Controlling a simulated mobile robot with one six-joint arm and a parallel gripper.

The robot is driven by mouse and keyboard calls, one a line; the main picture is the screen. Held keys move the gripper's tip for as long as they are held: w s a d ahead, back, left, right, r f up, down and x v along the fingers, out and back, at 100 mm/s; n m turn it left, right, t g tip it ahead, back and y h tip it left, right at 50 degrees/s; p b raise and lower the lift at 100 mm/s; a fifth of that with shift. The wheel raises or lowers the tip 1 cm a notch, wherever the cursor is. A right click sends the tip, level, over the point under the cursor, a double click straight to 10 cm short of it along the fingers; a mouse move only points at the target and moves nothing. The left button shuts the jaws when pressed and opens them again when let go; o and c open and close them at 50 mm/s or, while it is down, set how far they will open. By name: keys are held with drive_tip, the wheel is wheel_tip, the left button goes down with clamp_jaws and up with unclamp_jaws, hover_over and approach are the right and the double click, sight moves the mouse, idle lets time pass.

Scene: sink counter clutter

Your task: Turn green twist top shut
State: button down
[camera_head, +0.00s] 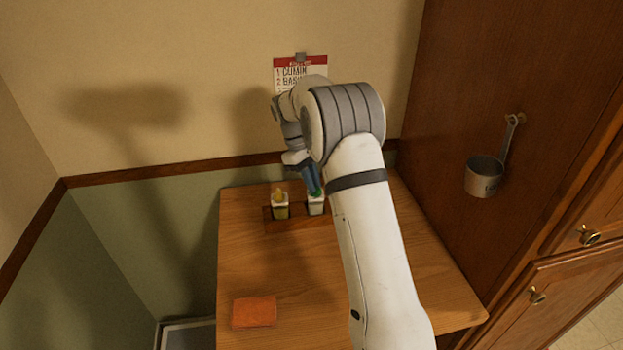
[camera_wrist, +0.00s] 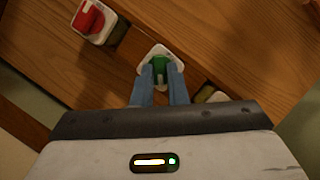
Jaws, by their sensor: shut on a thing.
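The green twist top (camera_wrist: 162,69) sits on a white bottle (camera_wrist: 146,61) in the wrist view. My gripper (camera_wrist: 163,75) is shut on the green top, with one blue finger on each side of it. In the head view my gripper (camera_head: 314,185) reaches down onto the green top (camera_head: 317,193), and the white bottle (camera_head: 316,207) stands upright under it. The fingers cover part of the top, so how far it is turned cannot be told.
A red-topped container (camera_wrist: 88,20) shows in the wrist view. An orange sponge (camera_head: 254,311) lies at the counter's (camera_head: 285,275) front left. A metal cup (camera_head: 484,176) hangs on the right.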

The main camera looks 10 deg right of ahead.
drive_tip(key=shift+w+d+m+g+y+p, duration=0.1)
drive_tip(key=shift+m+g+y+p, duration=0.2)
drive_tip(key=shift+m, duration=0.7)
drive_tip(key=shift+d+m+g+y+p, duration=0.1)
drive_tip(key=shift+m+g+y+p, duration=0.15)
drive_tip(key=shift+m, duration=0.75)
drive_tip(key=shift+d+m+y, duration=0.1)
drive_tip(key=shift+m+y, duration=0.45)
drive_tip(key=shift+m, duration=0.65)
drive_tip(key=shift+m+y, duration=0.3)
drive_tip(key=shift+m, duration=0.6)
drive_tip(key=c, duration=1.4)
unclamp_jaws()
drive_tip(key=shift+c, duration=0.2)
drive_tip(key=v, duration=0.7)
drive_tip(key=shift+w+r+b, duration=0.15)
drive_tip(key=shift+r+b, duration=0.15)
drive_tip(key=shift+r, duration=0.05)
